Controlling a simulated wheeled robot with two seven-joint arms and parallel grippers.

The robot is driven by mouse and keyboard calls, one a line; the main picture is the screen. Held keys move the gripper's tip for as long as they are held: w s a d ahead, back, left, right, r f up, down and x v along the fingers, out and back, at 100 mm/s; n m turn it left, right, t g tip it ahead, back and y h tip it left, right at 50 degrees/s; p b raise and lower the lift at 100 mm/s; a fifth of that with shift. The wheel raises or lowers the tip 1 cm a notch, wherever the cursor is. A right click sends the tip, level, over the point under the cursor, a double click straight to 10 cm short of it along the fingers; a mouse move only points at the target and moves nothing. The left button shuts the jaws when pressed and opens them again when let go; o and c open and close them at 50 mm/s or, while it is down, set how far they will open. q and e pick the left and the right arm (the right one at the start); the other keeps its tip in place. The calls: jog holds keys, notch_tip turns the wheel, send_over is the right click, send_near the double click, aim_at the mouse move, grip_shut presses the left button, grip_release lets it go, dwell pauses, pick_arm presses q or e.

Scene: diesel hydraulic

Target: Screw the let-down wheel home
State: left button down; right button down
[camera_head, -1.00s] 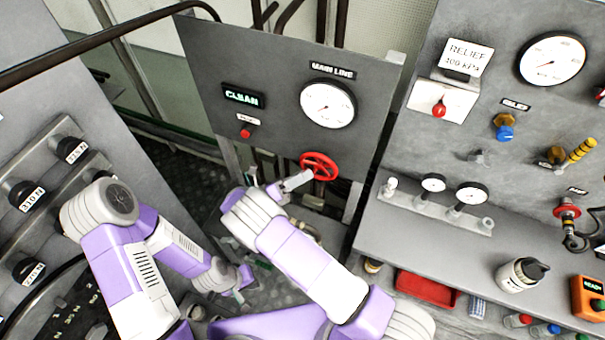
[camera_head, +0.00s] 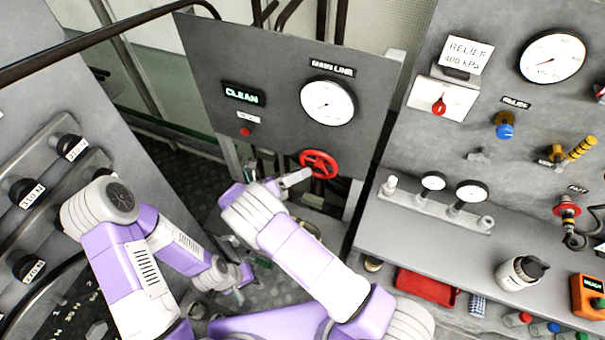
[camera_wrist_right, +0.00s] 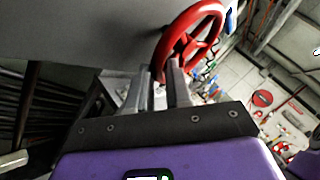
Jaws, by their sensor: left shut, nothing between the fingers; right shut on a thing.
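The red let-down wheel (camera_head: 319,164) is on the grey panel below the main line gauge (camera_head: 328,103). My right gripper (camera_head: 302,175) reaches the wheel's lower left rim. In the right wrist view the two fingers (camera_wrist_right: 168,84) are at the near rim of the red wheel (camera_wrist_right: 190,42), shut on it. The exact contact is partly hidden by the fingers. My left gripper (camera_head: 246,277) is low on the left, shut and empty, well away from the wheel.
A lit CLEAN sign (camera_head: 244,95) and a small red button (camera_head: 246,131) are left of the gauge. A grey bench on the right carries small gauges (camera_head: 471,192) and a white bottle (camera_head: 521,273). A red tray (camera_head: 427,288) lies below it. Pipes run behind the panel.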

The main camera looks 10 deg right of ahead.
aim_at(323, 156)
jog(key=r+m+t+y+b, duration=0.1)
jog(key=r+m+y+b, duration=0.2)
jog(key=y, duration=0.2)
jog(key=d+r+m+t+y+b, duration=0.1)
jog(key=r+m+y+b, duration=0.2)
jog(key=m+y, duration=0.1)
jog(key=r+m+t+y+b, duration=0.1)
jog(key=r+m+y+b, duration=0.2)
jog(key=y, duration=0.3)
jog(key=shift+s+d+r+m+t, duration=0.2)
jog(key=shift+s+m+t, duration=0.15)
jog(key=shift+m, duration=0.35)
jog(key=d+m+t+y+b, duration=0.1)
jog(key=b, duration=0.4)
jog(key=s+d+m+t+y+b, duration=0.1)
jog(key=y+b, duration=0.1)
jog(key=b, duration=0.2)
jog(key=s+d+m+t+y+b, duration=0.1)
jog(key=t+b, duration=0.1)
jog(key=b, duration=0.3)
jog(key=shift+s+d+r+y+b, duration=0.15)
jog(key=shift+r+y+b, duration=0.15)
jog(key=shift+r, duration=0.05)
jog(key=shift+s+d+r+m+t+y+b, duration=0.2)
jog(key=shift+d+m+t+y+b, duration=0.25)
jog(key=shift+b, duration=0.75)
jog(key=shift+a, duration=0.15)
jog(key=c, duration=1.1)
grip_release()
jog(key=shift+f, duration=0.1)
